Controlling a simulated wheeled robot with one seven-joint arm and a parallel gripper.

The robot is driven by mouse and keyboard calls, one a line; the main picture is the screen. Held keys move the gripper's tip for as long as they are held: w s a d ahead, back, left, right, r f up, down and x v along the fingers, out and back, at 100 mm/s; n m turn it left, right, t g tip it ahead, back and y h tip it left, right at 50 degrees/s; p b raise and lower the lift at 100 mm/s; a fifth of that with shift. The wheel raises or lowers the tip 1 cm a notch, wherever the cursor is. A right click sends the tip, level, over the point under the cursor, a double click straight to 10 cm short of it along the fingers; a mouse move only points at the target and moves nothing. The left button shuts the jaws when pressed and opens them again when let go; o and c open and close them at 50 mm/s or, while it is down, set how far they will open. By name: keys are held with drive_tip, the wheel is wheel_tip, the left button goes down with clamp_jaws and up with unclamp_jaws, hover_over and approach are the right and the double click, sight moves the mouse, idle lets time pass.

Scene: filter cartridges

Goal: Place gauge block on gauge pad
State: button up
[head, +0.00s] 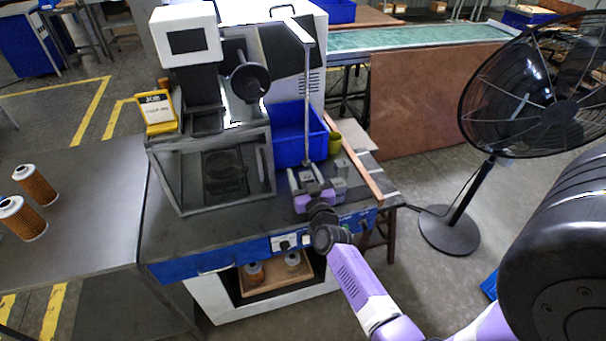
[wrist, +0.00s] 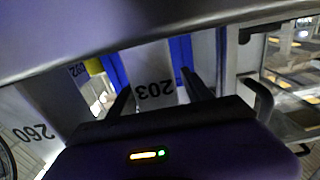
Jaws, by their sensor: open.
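My gripper (head: 312,190) is over the right part of the dark machine bench (head: 205,232), in front of a blue bin (head: 290,150). In the wrist view its two dark fingers (wrist: 157,82) stand apart, with nothing seen held between them. Beyond them is a pale surface marked 203, with blue strips on either side. Small grey parts (head: 338,172) sit close to my gripper at the foot of a tall grey post (head: 306,100). I cannot tell whether any of these is the gauge block or the gauge pad; my gripper hides part of that spot.
A machine with a grey tray fills the bench's left part, with a yellow sign (head: 156,110) beside it. An olive cup (head: 335,143) stands right of the bin. Filter cartridges (head: 35,185) stand on the left table (head: 85,225). A large fan (head: 530,95) stands at right.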

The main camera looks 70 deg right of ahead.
drive_tip(key=shift+r, duration=0.2)
drive_tip(key=p+v, duration=0.1)
drive_tip(key=v, duration=1)
drive_tip(key=shift+s+a+f, duration=0.1)
drive_tip(key=shift+s+a, duration=0.1)
drive_tip(key=shift+s, duration=0.05)
drive_tip(key=s+a+r+n+t+y, duration=0.1)
drive_tip(key=s+a+r+n+y, duration=0.15)
drive_tip(key=a, duration=0.65)
drive_tip(key=s+a+r+n+t+y, duration=0.2)
drive_tip(key=s+a+y, duration=0.2)
drive_tip(key=a, duration=0.5)
drive_tip(key=s+a+r+n+t+y, duration=0.1)
drive_tip(key=s+a+r+n+y, duration=0.15)
drive_tip(key=a, duration=0.65)
drive_tip(key=s+a+r+n+y, duration=0.3)
drive_tip(key=s+a+r+y, duration=0.1)
drive_tip(key=s+a+r, duration=0.2)
drive_tip(key=shift+a+g+y, duration=0.4)
drive_tip(key=shift+f+b, duration=0.5)
drive_tip(key=shift+b, duration=0.05)
